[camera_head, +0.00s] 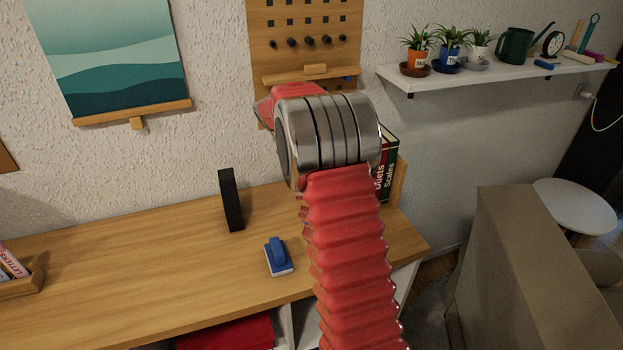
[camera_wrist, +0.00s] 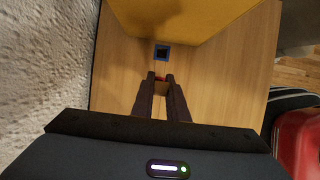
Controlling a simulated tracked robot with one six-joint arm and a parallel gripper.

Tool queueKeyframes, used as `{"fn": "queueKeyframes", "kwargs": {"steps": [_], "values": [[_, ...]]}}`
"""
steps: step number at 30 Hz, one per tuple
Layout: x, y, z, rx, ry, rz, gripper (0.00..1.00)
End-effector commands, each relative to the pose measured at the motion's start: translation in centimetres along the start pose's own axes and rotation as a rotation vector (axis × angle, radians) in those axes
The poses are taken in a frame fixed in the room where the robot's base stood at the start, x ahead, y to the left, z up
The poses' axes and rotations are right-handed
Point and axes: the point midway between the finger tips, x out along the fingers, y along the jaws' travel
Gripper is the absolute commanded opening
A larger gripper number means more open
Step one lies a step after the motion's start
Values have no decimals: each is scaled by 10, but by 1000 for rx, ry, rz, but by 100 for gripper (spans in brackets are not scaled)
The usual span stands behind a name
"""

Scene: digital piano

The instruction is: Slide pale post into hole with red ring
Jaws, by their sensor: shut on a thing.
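In the wrist view, my gripper (camera_wrist: 161,78) has two dark fingers close together, shut on the pale post (camera_wrist: 161,88), a small wood-coloured piece between them. The red ring (camera_wrist: 160,77) shows as a small red patch right at the fingertips. Its hole is mostly hidden, and I cannot tell whether the post's end is in it. Beyond the fingertips, a square hole with a blue ring (camera_wrist: 162,52) is empty and dark. Both rings are on a wooden surface (camera_wrist: 220,75). In the head view my arm hides my gripper and the post.
A yellow surface (camera_wrist: 185,18) lies just past the blue ring. A textured white wall (camera_wrist: 45,65) is close on the left. In the head view, a pegboard (camera_head: 262,40), a desk (camera_head: 130,270), a black upright block (camera_head: 231,200) and books (camera_head: 388,165) surround my arm.

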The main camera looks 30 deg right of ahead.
Motion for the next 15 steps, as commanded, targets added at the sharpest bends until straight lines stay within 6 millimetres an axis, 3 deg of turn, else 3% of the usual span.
{"fn": "queueKeyframes", "kwargs": {"steps": [2, 3, 12, 15], "values": [[0, 0, 0, 0, 0, 0, 0], [0, 0, 0, 0, 0, 0, 15], [0, 0, 0, 0, 0, 0, 35], [0, 0, 0, 0, 0, 0, 35]]}}
